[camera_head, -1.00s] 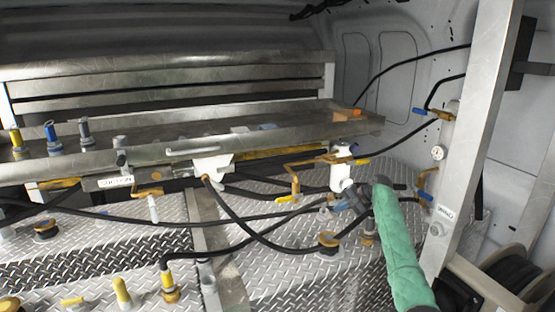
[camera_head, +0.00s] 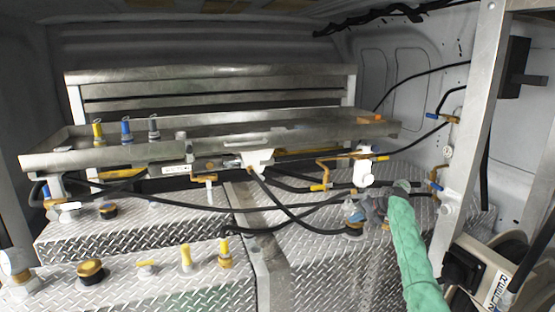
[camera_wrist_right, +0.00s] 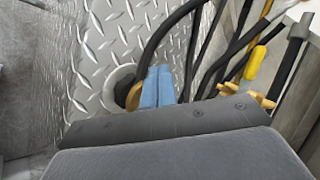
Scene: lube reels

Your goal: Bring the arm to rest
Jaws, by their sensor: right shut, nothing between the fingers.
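My right arm (camera_head: 412,250), in a green sleeve, comes up from the lower right of the head view. My right gripper (camera_head: 353,213), with blue fingertips, is at its end, small and partly lost against hoses and fittings. In the wrist view the blue fingertips (camera_wrist_right: 157,88) are together with nothing between them. They point over the diamond-plate surface, close beside a round brass-coloured fitting (camera_wrist_right: 133,97); I cannot tell whether they touch it. My left gripper is not in view.
A long metal tray (camera_head: 320,134) spans the back, with yellow and blue fittings at its left. Black hoses (camera_head: 300,215) cross above the diamond-plate boxes (camera_head: 140,232). A metal post (camera_head: 476,125) stands right of my arm, with a reel (camera_head: 497,262) at lower right.

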